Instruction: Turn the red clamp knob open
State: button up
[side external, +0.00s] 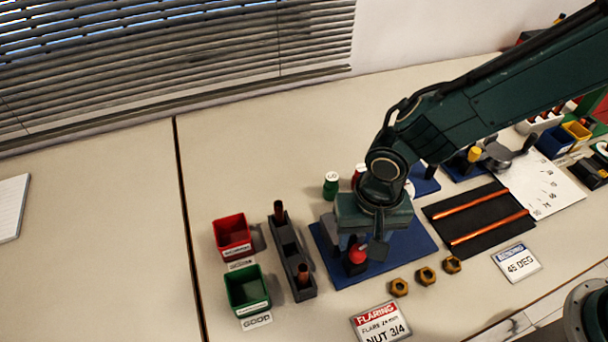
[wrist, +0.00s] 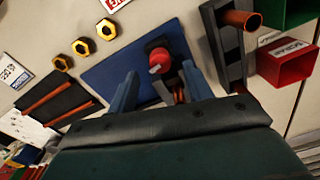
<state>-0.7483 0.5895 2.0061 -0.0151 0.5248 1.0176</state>
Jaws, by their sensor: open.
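The red clamp knob (side external: 357,252) sits on a dark block on the blue base plate (side external: 405,255). In the wrist view the red knob (wrist: 159,60) shows between and beyond my two fingers, with a grey bar across it. My gripper (wrist: 162,82) is open, one blue-grey finger on each side of the knob's line. In the side view my gripper (side external: 368,243) hangs over the blue plate, right at the knob, and hides part of the clamp. I cannot tell whether the fingers touch the knob.
A dark rack (side external: 293,265) with copper tube pieces stands left of the plate. Red (side external: 232,236) and green (side external: 247,288) bins stand further left. Several brass nuts (side external: 427,276) lie in front. A black mat (side external: 478,222) with copper tubes is to the right. Bottles (side external: 331,185) stand behind.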

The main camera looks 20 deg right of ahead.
aim_at(359, 250)
jog(key=shift+f, duration=1.8)
jog(key=c, duration=1)
jog(key=shift+o, duration=0.2)
